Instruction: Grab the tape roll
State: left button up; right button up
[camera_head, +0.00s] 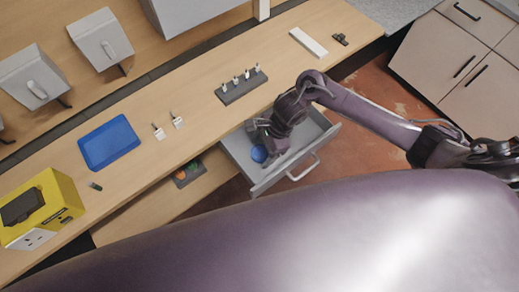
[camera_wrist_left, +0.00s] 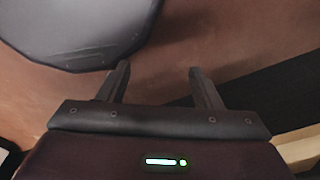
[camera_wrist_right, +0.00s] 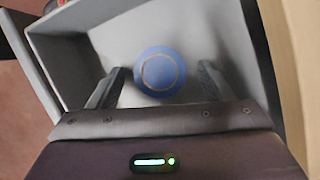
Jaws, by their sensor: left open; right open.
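The blue tape roll (camera_head: 259,154) lies in the open grey drawer (camera_head: 300,165) below the workbench. In the right wrist view the tape roll (camera_wrist_right: 160,72) shows as a blue disc with a thin ring on it, on the drawer floor. My right gripper (camera_wrist_right: 163,80) is open, one finger on each side of the roll in that view. I cannot tell whether the fingers touch it. In the head view my right gripper (camera_head: 262,134) is over the drawer, close to the roll. My left gripper (camera_wrist_left: 160,72) is open and empty, above reddish floor.
On the workbench (camera_head: 190,85) are a blue tray (camera_head: 108,143), a yellow box (camera_head: 42,212) and a dark block with several pegs (camera_head: 242,86). A lower shelf (camera_head: 150,208) sits left of the drawer.

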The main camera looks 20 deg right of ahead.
jog(key=c, duration=1)
pick_arm(q)
jog(key=shift+s+a, duration=0.2)
jog(key=shift+s, duration=0.4)
pick_arm(e)
jog(key=shift+c, duration=0.2)
pick_arm(q)
jog(key=shift+w, duration=0.1)
